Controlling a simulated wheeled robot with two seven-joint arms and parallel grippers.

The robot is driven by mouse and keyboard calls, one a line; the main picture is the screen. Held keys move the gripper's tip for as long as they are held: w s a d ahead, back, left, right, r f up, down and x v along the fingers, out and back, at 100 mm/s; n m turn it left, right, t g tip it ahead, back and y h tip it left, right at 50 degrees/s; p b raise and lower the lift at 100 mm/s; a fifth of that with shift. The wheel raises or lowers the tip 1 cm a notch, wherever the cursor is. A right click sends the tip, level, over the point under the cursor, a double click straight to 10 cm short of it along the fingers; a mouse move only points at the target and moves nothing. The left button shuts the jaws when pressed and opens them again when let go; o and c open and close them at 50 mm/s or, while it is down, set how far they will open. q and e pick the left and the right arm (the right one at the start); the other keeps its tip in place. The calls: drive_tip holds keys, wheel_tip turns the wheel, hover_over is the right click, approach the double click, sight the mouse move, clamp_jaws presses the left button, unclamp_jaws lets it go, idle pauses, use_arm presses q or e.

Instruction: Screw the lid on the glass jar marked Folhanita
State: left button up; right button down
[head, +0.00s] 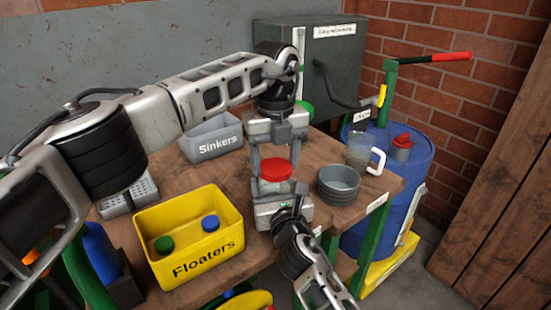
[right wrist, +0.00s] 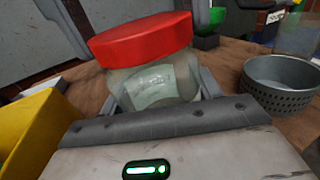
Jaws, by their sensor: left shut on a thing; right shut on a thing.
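The glass jar (head: 271,186) stands above the wooden table with the red lid (head: 276,170) on its mouth. In the right wrist view the jar (right wrist: 152,82) carries a pale label whose writing I cannot read, and the lid (right wrist: 140,38) sits over the rim; I cannot tell how tightly it is screwed. My left gripper (head: 275,168) reaches down from above, shut on the red lid with a finger at each side. My right gripper (head: 277,190) comes from the front, shut on the jar's body; its fingers (right wrist: 160,100) are partly hidden by the glass.
A yellow Floaters bin (head: 205,255) with a green and a blue lidded thing stands to the left. A grey Sinkers bin (head: 213,147) is behind. A grey round basket (head: 338,186) and a clear jug (head: 358,152) stand close on the right. A blue barrel (head: 400,180) is beyond the table's edge.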

use_arm(q)
drive_tip(key=m, duration=2.1)
drive_tip(key=o, duration=1.2)
wheel_tip(320, 180, up, 12)
